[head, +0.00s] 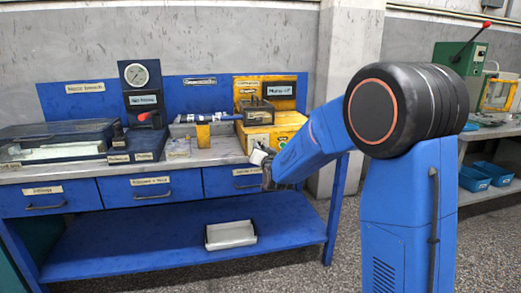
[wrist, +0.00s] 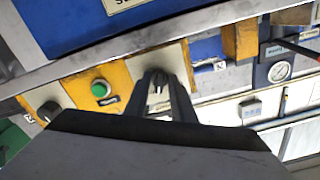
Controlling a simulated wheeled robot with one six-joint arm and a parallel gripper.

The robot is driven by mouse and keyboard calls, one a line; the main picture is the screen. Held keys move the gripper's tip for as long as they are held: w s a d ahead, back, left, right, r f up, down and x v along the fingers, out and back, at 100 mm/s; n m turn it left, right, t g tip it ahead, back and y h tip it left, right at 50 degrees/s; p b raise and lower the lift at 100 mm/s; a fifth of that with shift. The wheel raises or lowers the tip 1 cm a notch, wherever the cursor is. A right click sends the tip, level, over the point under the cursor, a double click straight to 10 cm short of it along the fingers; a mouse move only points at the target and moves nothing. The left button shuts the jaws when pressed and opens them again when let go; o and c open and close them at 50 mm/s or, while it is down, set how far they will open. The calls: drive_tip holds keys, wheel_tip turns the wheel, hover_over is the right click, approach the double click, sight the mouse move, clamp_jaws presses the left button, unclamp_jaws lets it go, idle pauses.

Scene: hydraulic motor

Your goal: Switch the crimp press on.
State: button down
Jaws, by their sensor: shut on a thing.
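The crimp press, a yellow machine (head: 288,127), stands at the right end of the blue bench in the head view. Its yellow front (wrist: 118,77) fills the left and middle of the wrist view, with a green button (wrist: 100,90) and a dark round knob (wrist: 48,111). A small grey switch knob (wrist: 157,86) sits on a pale plate on that front. My gripper (wrist: 161,77) is shut on the switch knob, one dark finger on each side. In the head view my gripper (head: 262,160) is at the press's lower front, small and partly hidden by my arm.
The bench top edge (wrist: 150,38) runs close by the gripper. A pressure gauge (head: 137,75) and a glass-topped case (head: 58,140) stand further left on the bench. A white tray (head: 230,235) lies on the lower shelf. A second bench with a green machine (head: 462,58) is at far right.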

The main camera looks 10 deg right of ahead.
drive_tip(key=shift+m, duration=1.9)
drive_tip(key=c, duration=1.8)
unclamp_jaws()
drive_tip(key=s, duration=1.7)
drive_tip(key=shift+s, duration=0.25)
